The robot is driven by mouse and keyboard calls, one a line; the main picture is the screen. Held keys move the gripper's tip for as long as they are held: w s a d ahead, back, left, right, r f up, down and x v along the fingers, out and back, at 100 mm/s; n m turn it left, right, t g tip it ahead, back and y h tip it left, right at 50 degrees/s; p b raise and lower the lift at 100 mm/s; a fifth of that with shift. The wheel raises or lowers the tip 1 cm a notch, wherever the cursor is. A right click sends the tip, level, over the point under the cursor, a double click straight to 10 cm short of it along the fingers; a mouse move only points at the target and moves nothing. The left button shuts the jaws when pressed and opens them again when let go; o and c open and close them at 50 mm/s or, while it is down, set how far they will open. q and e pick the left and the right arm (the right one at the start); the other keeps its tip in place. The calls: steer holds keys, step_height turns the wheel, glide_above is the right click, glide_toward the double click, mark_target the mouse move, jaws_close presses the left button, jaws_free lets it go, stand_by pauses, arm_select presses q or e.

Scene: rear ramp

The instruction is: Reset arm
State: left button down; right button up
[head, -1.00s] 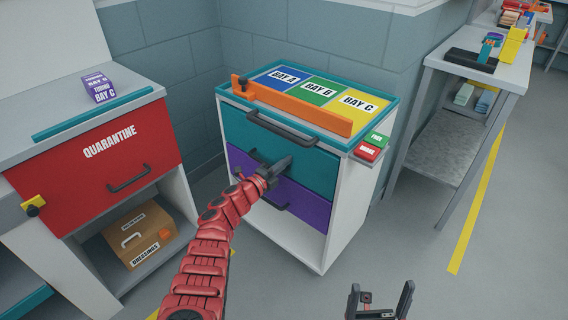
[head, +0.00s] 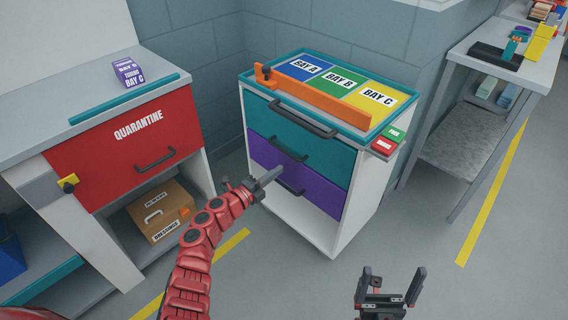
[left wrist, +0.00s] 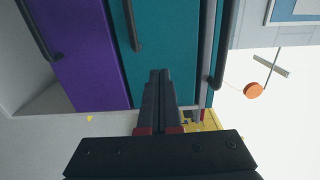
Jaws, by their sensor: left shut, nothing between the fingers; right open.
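My left arm comes in from the lower left of the head view. Its gripper (head: 268,177) is shut and empty, in front of the cabinet (head: 345,215) near the purple drawer (head: 325,196). In the left wrist view its closed fingers (left wrist: 158,92) overlap the teal drawer (left wrist: 165,55) in the picture; I cannot tell whether they touch anything. My right gripper (head: 392,285) is at the bottom of the head view, open and empty, over the floor. The teal drawer (head: 335,160) and the purple drawer look closed.
The cabinet top has a tray (head: 388,107) with bays A, B, C and an orange bar (head: 325,101). A red quarantine drawer (head: 105,155) stands left, with a cardboard box (head: 160,212) below. A grey table (head: 530,75) stands right. Floor at lower right is clear.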

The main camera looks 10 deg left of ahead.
arm_select(q)
steer(key=shift+s+a, duration=0.15)
steer(key=shift+s, duration=0.05)
